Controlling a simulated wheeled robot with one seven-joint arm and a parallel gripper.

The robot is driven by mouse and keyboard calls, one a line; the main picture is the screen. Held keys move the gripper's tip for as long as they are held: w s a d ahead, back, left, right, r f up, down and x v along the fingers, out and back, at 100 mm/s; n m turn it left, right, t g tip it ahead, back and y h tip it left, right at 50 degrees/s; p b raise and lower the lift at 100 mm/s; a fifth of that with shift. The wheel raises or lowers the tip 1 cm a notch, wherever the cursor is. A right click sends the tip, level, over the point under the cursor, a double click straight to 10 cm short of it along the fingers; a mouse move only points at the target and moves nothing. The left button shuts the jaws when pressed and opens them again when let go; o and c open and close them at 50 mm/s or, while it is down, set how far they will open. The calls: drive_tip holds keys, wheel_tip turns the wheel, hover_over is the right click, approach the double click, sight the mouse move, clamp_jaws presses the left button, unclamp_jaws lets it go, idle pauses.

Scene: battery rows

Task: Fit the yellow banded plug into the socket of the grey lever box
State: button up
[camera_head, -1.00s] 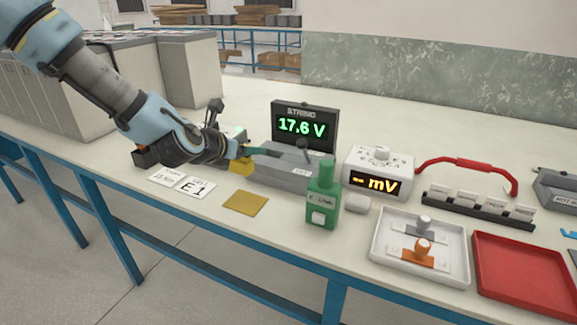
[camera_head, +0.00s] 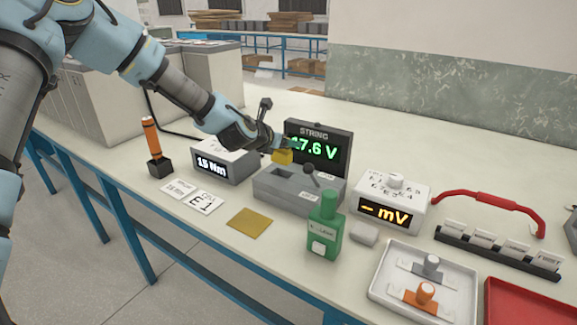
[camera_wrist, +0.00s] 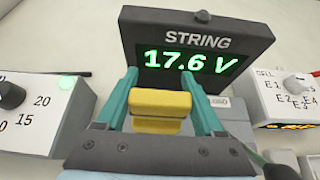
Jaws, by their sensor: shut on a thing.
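My gripper (camera_head: 284,147) is shut on the yellow plug (camera_wrist: 160,103), which sits between the two teal fingers in the wrist view. In the head view the plug (camera_head: 282,157) is held above the back left part of the grey lever box (camera_head: 279,197), apparently clear of it. The box has a dark socket opening (camera_head: 285,171) in its top and a dark-knobbed lever (camera_head: 310,170) to the right. In the wrist view part of the box (camera_wrist: 238,129) shows behind the right finger, and its socket is hidden. The band on the plug cannot be made out.
The STRING display (camera_head: 318,148) reading 17.6 V stands close behind the box. A 15 Nm unit (camera_head: 226,163) is left, an mV meter (camera_head: 389,200) right. A green bottle (camera_head: 325,230) stands in front.

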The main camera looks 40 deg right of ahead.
sight(286, 169)
wheel_tip(286, 169, down, 6)
drive_tip(key=shift+p, duration=0.85)
drive_tip(key=shift+f, duration=0.35)
drive_tip(key=shift+f, duration=0.25)
drive_tip(key=o, duration=1.4)
drive_tip(key=shift+o, duration=0.2)
drive_tip(key=shift+r, duration=0.1)
drive_tip(key=shift+r, duration=0.1)
drive_tip(key=shift+a+r, duration=0.1)
drive_tip(key=shift+a, duration=0.05)
drive_tip(key=b+v, duration=0.3)
drive_tip(key=v, duration=0.8)
drive_tip(key=shift+a+b, duration=0.3)
drive_tip(key=shift+b, duration=0.1)
